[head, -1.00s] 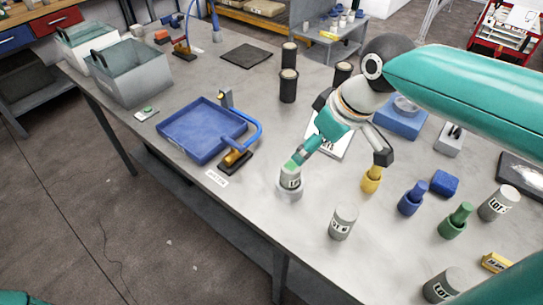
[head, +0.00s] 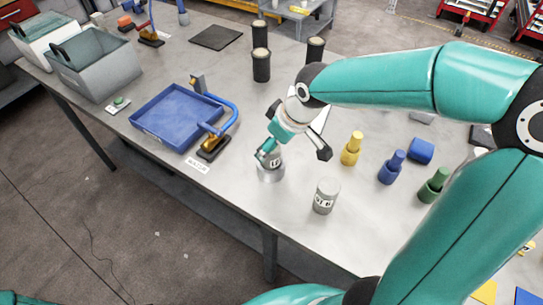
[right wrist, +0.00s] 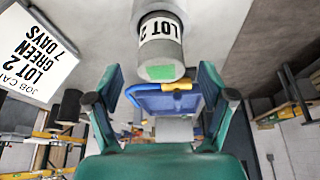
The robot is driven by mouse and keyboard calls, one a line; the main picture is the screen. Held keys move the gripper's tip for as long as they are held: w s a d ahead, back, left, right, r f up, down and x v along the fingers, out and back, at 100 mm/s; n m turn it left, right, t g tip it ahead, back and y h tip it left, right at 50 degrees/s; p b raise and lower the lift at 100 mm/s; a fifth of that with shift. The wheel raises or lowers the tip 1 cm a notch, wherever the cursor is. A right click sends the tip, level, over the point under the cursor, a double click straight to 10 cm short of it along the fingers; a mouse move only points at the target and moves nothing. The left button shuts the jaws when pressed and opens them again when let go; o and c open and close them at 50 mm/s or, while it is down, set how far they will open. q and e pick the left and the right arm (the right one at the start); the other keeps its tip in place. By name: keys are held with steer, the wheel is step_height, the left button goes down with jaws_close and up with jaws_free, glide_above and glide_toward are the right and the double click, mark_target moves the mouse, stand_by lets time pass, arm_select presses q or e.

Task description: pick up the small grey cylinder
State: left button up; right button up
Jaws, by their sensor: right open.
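A small grey cylinder (head: 271,160) with a white label stands upright on the table, partly hidden by a finger of my right gripper (head: 293,154). A wider grey ring shows at its foot. In the right wrist view, a grey cylinder (right wrist: 160,52) marked "LOT 2" with a green patch on its end lies beyond the open fingers of my right gripper (right wrist: 160,95), not between them. Contact cannot be told. A second grey labelled cylinder (head: 326,196) stands to the right, nearer the table's front edge. My left gripper is not in view.
A blue tray (head: 150,128) and a blue curved fixture (head: 214,142) are to the left. Black canisters (head: 261,65) are behind.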

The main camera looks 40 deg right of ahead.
steer(key=x, duration=0.4)
steer(key=shift+w+a+f+p, duration=0.1)
steer(key=shift+w+f+p, duration=0.05)
steer(key=shift+f+p, duration=0.2)
steer(key=shift+r, duration=0.1)
jaws_close()
